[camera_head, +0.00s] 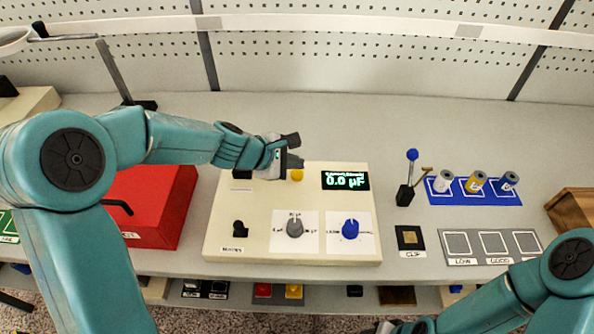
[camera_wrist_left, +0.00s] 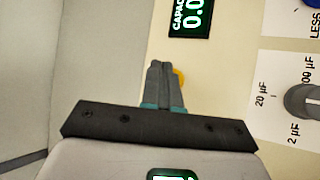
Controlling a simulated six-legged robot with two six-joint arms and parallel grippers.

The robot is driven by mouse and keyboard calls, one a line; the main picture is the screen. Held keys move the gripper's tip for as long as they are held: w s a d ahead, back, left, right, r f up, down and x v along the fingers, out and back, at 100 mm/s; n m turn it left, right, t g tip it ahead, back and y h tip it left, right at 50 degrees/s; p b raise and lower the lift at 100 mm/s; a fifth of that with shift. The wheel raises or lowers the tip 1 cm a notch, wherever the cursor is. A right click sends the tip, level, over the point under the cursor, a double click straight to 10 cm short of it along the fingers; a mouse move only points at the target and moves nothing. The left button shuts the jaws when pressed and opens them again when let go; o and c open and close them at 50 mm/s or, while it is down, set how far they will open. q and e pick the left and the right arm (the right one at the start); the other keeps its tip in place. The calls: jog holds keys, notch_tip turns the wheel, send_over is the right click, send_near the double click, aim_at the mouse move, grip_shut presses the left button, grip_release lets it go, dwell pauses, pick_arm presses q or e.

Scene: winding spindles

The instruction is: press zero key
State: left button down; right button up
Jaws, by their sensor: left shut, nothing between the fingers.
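A cream meter box (camera_head: 260,205) with a green display (camera_head: 345,180) reading 0.0 µF stands on the bench. A yellow key (camera_head: 297,175) is on its upper part, left of the display. My left gripper (camera_head: 298,160) is shut and empty, with its fingertips right by the yellow key. In the left wrist view, the shut fingers (camera_wrist_left: 162,68) partly cover the yellow key (camera_wrist_left: 181,77); I cannot tell whether they touch it. My right gripper (camera_head: 388,327) is only partly in view at the bottom edge, and its jaws do not show clearly.
The box also carries a grey knob (camera_head: 294,228), a blue knob (camera_head: 350,229) and a black switch (camera_head: 240,229). A red box (camera_head: 150,205) stands to its left. A blue tray (camera_head: 440,196) with cylindrical parts and a grey sorting tray (camera_head: 475,258) lie to the right.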

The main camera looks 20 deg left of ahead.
aim_at(294, 176)
pick_arm(q)
notch_tip(294, 176, up, 5)
jog(key=p, duration=0.4)
jog(key=shift+s+f, duration=0.1)
jog(key=shift+s, duration=0.05)
dwell(0.7)
